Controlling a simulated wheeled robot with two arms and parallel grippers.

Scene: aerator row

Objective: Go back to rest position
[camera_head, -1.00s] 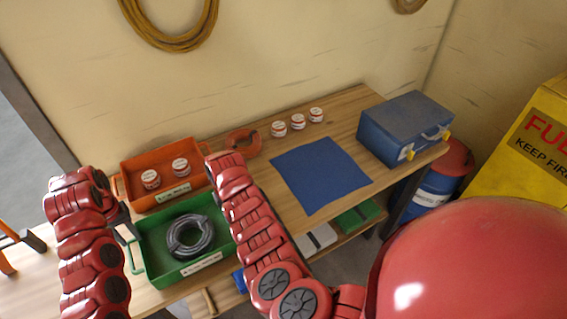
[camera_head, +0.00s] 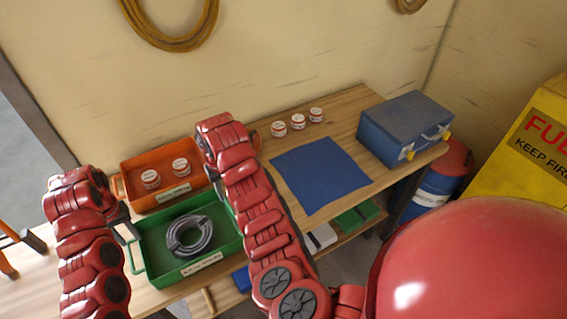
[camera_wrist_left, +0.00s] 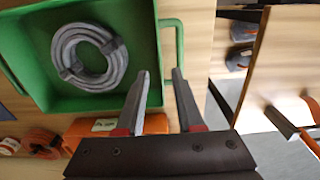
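My left arm's gripper (camera_head: 124,222) is at the left edge of the green tray (camera_head: 140,262). A grey coiled hose (camera_head: 190,237) lies in the green tray. My right arm rises in the middle of the head view, over the right ends of the trays. Its gripper (camera_head: 207,152) is mostly hidden behind the red arm links, so its fingers cannot be made out.
An orange tray (camera_head: 120,188) holds two white-and-red jars. Three similar jars (camera_head: 298,121) stand along the wall. A blue mat (camera_head: 320,175) lies bare on the wooden table. A blue case (camera_head: 400,125) sits at the right end, with a blue drum (camera_head: 435,185) beyond.

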